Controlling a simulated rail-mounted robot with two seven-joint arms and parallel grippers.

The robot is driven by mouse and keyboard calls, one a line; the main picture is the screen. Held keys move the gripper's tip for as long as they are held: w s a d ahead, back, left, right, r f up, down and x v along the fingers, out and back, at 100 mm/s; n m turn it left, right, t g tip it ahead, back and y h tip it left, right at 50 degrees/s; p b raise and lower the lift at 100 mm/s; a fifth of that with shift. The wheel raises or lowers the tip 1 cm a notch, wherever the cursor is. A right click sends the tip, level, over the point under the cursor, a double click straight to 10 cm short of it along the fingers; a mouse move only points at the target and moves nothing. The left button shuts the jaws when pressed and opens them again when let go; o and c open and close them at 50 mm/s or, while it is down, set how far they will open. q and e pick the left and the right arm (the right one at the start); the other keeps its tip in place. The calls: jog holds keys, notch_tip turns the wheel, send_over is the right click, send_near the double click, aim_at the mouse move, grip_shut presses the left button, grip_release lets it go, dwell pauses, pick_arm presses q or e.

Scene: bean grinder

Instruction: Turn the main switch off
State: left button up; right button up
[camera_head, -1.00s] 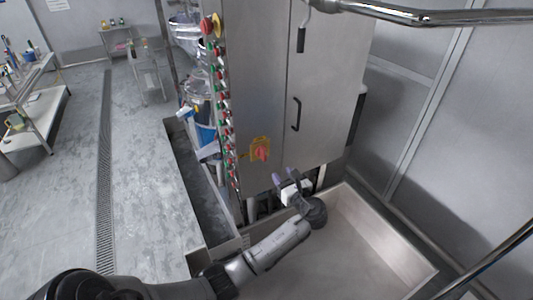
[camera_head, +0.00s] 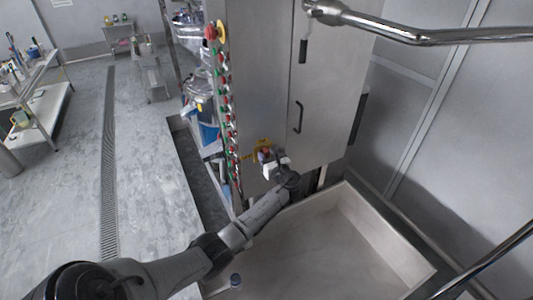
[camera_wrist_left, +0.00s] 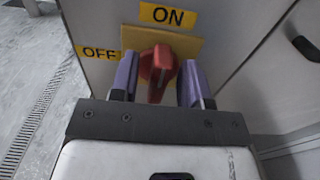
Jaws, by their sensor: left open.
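The main switch (camera_wrist_left: 158,70) is a red rotary knob on a yellow plate on the steel cabinet's front. An ON label (camera_wrist_left: 168,16) sits above it and an OFF label (camera_wrist_left: 100,53) to its left. The knob's handle stands roughly upright in the left wrist view, tilted slightly. My left gripper (camera_wrist_left: 157,85) is open, with its two purple fingers on either side of the knob. I cannot tell whether they touch it. In the head view my left gripper (camera_head: 269,160) is at the cabinet front and hides much of the yellow switch plate (camera_head: 262,144). My right gripper is not in view.
The steel cabinet (camera_head: 265,80) has a column of red and green buttons (camera_head: 227,110) on its left edge and a black door handle (camera_head: 298,117). A pale basin (camera_head: 350,215) lies below. A metal rail (camera_head: 430,32) crosses the upper right.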

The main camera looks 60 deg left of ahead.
pick_arm(q)
jog(key=shift+a, duration=0.4)
jog(key=shift+c, duration=0.4)
grip_shut()
